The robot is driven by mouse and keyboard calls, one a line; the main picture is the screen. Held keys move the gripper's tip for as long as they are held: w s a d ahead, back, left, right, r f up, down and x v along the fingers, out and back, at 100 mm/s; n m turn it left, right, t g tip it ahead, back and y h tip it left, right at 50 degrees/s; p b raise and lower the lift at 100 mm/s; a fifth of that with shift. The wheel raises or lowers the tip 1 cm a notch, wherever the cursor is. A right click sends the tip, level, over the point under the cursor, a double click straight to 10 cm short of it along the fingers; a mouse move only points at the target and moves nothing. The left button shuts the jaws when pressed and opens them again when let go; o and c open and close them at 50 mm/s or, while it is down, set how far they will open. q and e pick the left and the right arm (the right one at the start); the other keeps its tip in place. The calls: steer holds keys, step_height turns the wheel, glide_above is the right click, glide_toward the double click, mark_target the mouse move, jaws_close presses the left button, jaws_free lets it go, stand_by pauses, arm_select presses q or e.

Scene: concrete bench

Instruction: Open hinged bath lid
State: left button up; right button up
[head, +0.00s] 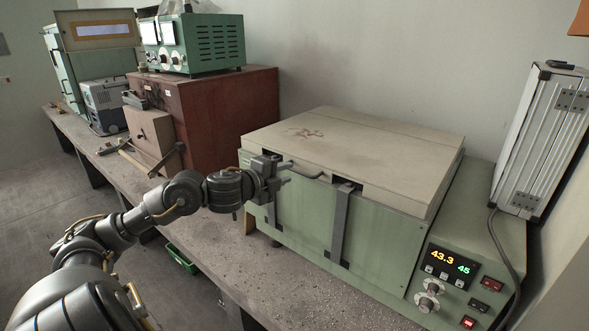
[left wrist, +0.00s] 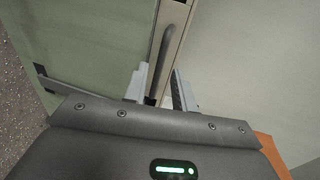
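The bath is a pale green box (head: 375,235) with a flat beige lid (head: 350,145), which lies shut on top. A dark bar handle (head: 312,174) sits at the lid's front edge; it also shows in the left wrist view (left wrist: 173,45). My left gripper (head: 287,172) is at the left end of this handle, in front of the lid. In the left wrist view its two fingers (left wrist: 160,70) are spread apart, with the handle's near end in line with the gap. I cannot tell whether they touch it. My right gripper is not in view.
A control panel (head: 450,265) with a lit display is at the bath's right front. A silver case (head: 545,135) stands at the right with a cable hanging down. A red-brown cabinet (head: 225,115) stands left of the bath. The wall is close behind the lid.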

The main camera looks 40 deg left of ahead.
mark_target(295, 170)
arm_select(q)
steer(key=x, duration=0.5)
steer(key=shift+p, duration=0.35)
steer(key=shift+s, duration=0.1)
steer(key=shift+c, duration=0.5)
jaws_close()
